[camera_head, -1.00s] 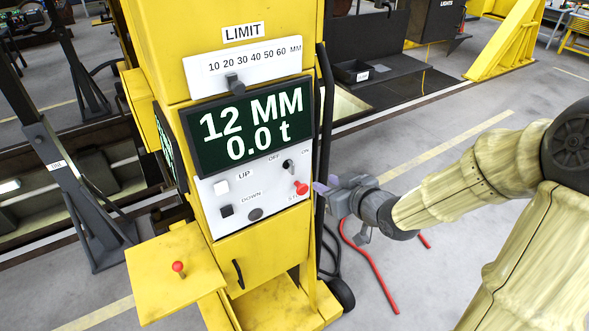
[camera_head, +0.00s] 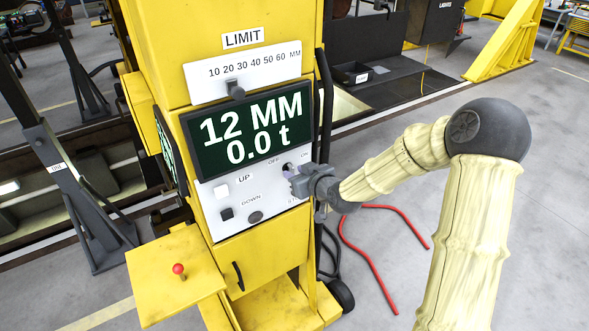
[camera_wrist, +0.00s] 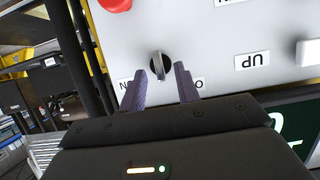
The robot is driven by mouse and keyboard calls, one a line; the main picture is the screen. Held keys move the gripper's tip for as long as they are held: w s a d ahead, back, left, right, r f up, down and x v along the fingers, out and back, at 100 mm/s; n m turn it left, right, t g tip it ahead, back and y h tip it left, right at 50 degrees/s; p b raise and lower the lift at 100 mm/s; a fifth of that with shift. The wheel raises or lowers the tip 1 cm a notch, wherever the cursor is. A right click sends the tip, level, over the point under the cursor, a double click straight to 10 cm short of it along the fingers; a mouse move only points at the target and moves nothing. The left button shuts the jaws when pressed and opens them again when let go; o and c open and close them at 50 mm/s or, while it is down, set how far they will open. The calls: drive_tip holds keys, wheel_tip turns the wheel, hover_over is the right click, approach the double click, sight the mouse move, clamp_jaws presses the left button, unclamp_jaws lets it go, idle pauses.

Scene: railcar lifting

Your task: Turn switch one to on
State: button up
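The switch (camera_wrist: 160,65) is a round dark knob with a grey grip on the white control panel, and its grip looks roughly straight up and down in the wrist view. The head view shows it (camera_head: 288,168) between the OFF and ON labels, just above the gripper's tips. My gripper (camera_wrist: 160,72) is open, with one finger on each side of the knob. I cannot tell whether either finger touches it. In the head view my gripper (camera_head: 291,177) reaches the panel from the right. The fingers partly cover the ON and OFF labels in the wrist view.
A red button (camera_wrist: 115,4) is close to the knob. The UP button (camera_head: 221,191) and DOWN button (camera_head: 227,214) are left on the panel. The display (camera_head: 258,128) reads 12 MM and 0.0 t. A black cable (camera_head: 326,120) runs along the cabinet's right side.

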drive_tip(key=shift+x, duration=0.9)
drive_tip(key=shift+c, duration=0.4)
clamp_jaws()
drive_tip(key=shift+w+d+f+m+g+y, duration=0.15)
drive_tip(key=shift+m+g+y, duration=0.2)
drive_tip(key=shift+m+y, duration=0.8)
drive_tip(key=shift+d+f+m+g+y, duration=0.1)
drive_tip(key=shift+m+g+y, duration=0.4)
drive_tip(key=shift+m, duration=1.15)
drive_tip(key=shift+w+d+f+m+g+y, duration=0.1)
drive_tip(key=shift+d+m+g+y, duration=0.05)
drive_tip(key=shift+m+y, duration=1.1)
drive_tip(key=shift+m, duration=0.25)
